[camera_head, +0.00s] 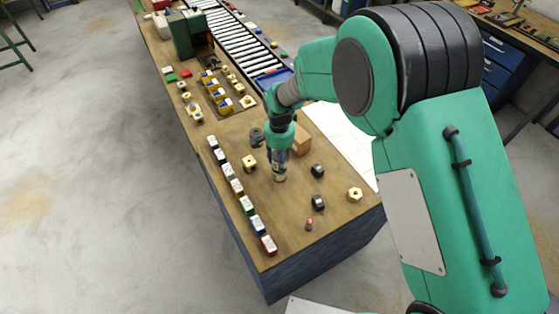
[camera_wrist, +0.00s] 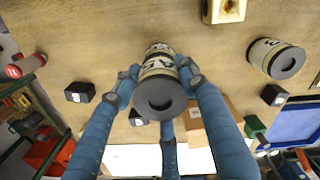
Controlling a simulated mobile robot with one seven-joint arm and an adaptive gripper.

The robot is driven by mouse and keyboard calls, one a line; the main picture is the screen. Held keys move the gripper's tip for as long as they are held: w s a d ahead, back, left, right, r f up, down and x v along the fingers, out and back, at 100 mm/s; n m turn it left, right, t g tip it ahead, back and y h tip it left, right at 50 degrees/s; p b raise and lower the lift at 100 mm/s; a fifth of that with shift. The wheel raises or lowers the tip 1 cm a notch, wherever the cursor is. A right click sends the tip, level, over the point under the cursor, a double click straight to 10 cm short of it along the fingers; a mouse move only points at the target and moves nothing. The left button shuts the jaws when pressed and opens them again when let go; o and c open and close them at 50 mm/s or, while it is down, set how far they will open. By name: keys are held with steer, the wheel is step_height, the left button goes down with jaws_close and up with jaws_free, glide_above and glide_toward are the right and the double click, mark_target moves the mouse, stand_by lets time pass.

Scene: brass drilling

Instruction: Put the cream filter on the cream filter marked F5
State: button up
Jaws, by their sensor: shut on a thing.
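A cream filter with a dark grey round end (camera_wrist: 160,98) is between my gripper's blue fingers in the wrist view. The label on its side is only partly readable. My gripper (camera_head: 279,163) is shut on it, pointing down over the wooden table. A second cream cylinder end (camera_wrist: 158,48) shows just beyond the held filter, in line with it. In the head view a cream and dark piece (camera_head: 280,177) shows directly below the fingers. I cannot tell whether the two touch, and the F5 mark is not clearly readable.
Another cream filter with a dark end (camera_wrist: 276,58) stands nearby. Dark blocks (camera_head: 318,170) (camera_head: 318,203), a brass piece (camera_head: 249,164), a small red piece (camera_head: 309,224) and a cardboard box (camera_head: 302,139) surround the gripper. A row of labelled blocks (camera_head: 238,188) lines the left edge.

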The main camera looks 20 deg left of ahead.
steer(key=shift+f, duration=0.1)
steer(key=o, duration=1.2)
step_height(320, 180, up, 12)
steer(key=shift+r+p, duration=0.15)
steer(key=shift+p, duration=0.25)
stand_by(0.4)
